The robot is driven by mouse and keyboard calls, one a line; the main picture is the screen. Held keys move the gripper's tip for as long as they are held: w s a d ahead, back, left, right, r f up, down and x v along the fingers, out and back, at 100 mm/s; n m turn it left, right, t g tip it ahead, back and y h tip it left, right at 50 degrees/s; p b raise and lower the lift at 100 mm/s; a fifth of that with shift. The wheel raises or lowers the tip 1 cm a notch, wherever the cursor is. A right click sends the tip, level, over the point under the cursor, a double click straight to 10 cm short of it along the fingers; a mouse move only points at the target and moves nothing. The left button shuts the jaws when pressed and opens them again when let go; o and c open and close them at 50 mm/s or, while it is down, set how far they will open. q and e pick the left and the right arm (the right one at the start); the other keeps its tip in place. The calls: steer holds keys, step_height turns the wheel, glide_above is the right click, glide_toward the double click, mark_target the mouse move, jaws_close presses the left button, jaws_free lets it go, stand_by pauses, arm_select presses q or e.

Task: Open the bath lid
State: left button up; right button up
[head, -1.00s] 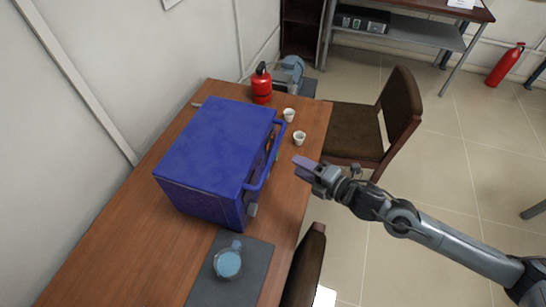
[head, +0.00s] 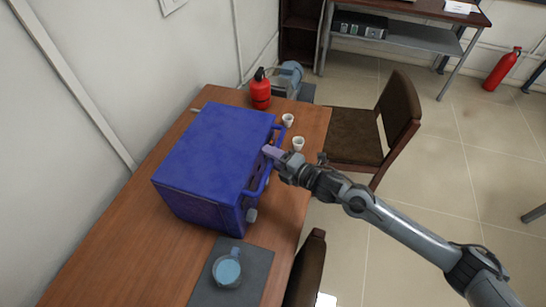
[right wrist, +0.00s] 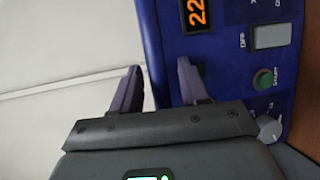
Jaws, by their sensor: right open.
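The blue bath (head: 212,158), a box with a flat top, stands on the wooden table. A blue handle bar (head: 262,178) runs along its front side. My right gripper (head: 268,151) is at that front side, near the handle's far part; I cannot tell whether it touches. In the right wrist view the right gripper (right wrist: 158,85) shows its two fingers apart with nothing seen between them. The bath's front panel (right wrist: 225,60) fills the right of that view, with an orange display (right wrist: 195,14), buttons and a knob. My left gripper is not in view.
Two white cups (head: 298,143) stand close to my right gripper. A red bottle (head: 261,90) is at the table's far end. Brown chairs (head: 352,137) stand beside the table.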

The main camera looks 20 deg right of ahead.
jaws_close()
stand_by(0.3)
